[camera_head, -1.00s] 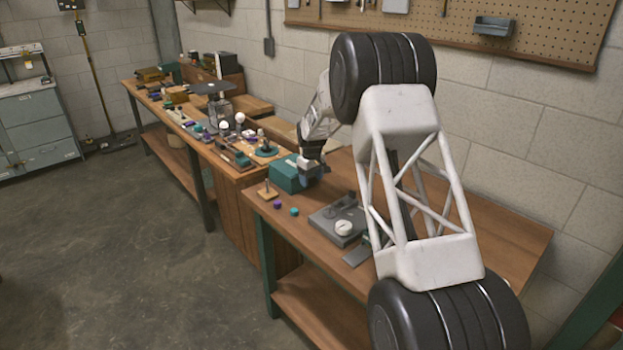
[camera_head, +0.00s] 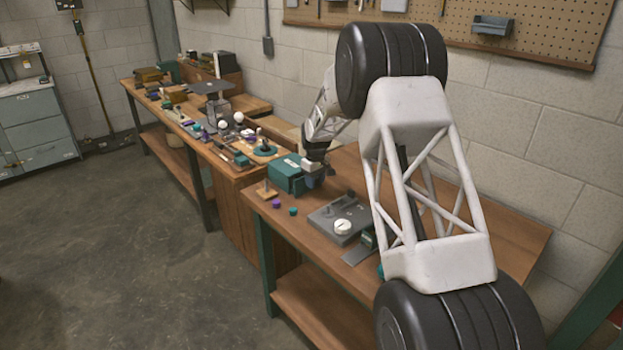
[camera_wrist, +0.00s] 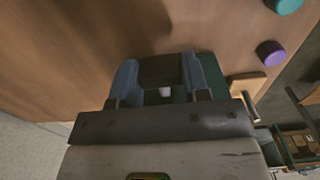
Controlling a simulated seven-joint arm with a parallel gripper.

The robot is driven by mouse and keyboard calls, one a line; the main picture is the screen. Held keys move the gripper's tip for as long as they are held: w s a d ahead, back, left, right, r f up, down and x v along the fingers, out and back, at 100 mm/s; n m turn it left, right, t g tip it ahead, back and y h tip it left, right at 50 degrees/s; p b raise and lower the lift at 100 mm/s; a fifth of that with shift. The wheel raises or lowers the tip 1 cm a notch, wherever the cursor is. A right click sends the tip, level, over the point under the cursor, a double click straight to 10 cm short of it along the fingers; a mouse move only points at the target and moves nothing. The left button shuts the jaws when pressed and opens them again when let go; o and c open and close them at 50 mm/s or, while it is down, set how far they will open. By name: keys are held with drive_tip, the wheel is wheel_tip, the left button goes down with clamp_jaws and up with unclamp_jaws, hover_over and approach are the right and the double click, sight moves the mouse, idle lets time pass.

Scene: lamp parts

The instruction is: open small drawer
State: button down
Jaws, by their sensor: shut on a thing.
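The small drawer unit is a teal box (camera_head: 287,174) with a pale label on top, near the back of the wooden bench. My gripper (camera_head: 314,180) is low at its right side. In the wrist view, the blue fingers of my gripper (camera_wrist: 160,80) stand either side of a dark block and a small white piece, which look like part of the small drawer (camera_wrist: 160,70). My gripper is shut on it. A dark teal side of the box (camera_wrist: 209,68) shows just right of the fingers. How far the drawer is out is hidden by my gripper.
Purple (camera_head: 276,203) and teal (camera_head: 293,211) caps and a wooden stand (camera_head: 266,190) are in front of the box. A grey plate with a white dial (camera_head: 343,226) lies to the right. Bare bench (camera_head: 480,222) shows further right.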

drive_tip(key=shift+s+d, duration=2.95)
drive_tip(key=shift+d, duration=0.05)
drive_tip(key=c, duration=0.6)
unclamp_jaws()
drive_tip(key=shift+r, duration=0.1)
wheel_tip(320, 180, up, 8)
